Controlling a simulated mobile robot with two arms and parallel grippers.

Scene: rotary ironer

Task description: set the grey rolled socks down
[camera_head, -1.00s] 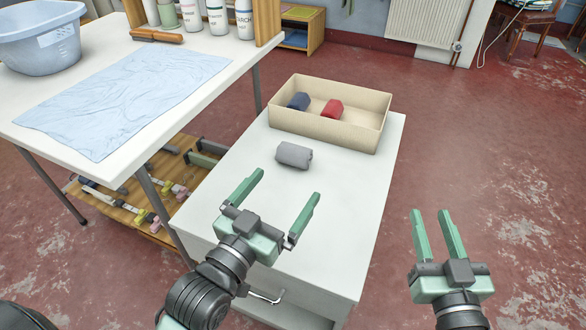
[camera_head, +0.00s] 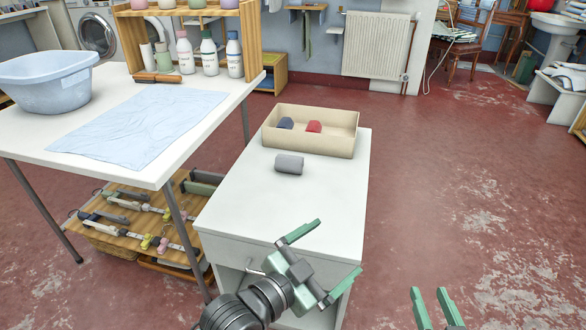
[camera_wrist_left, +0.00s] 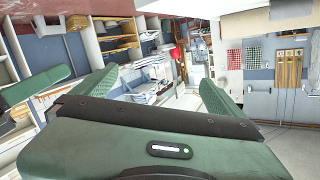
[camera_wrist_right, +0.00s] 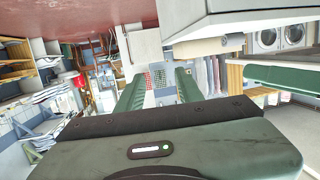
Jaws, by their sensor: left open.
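The grey rolled socks (camera_head: 289,164) lie on the white cabinet top (camera_head: 325,195), just in front of the beige box. Nothing is touching them from above. My left gripper (camera_head: 338,252) is open and empty at the cabinet's front right, well apart from the socks; its spread fingers also show in the left wrist view (camera_wrist_left: 150,95). My right gripper (camera_head: 434,302) is at the bottom right over the floor, its fingers a little apart with nothing between them; they also show in the right wrist view (camera_wrist_right: 160,95).
The beige box (camera_head: 310,141) at the cabinet's back holds a blue roll (camera_head: 286,123) and a red roll (camera_head: 314,127). On the left, a white table (camera_head: 30,135) carries a light blue cloth (camera_head: 135,128) and a blue basin (camera_head: 45,85). The cabinet top in front of the socks is clear.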

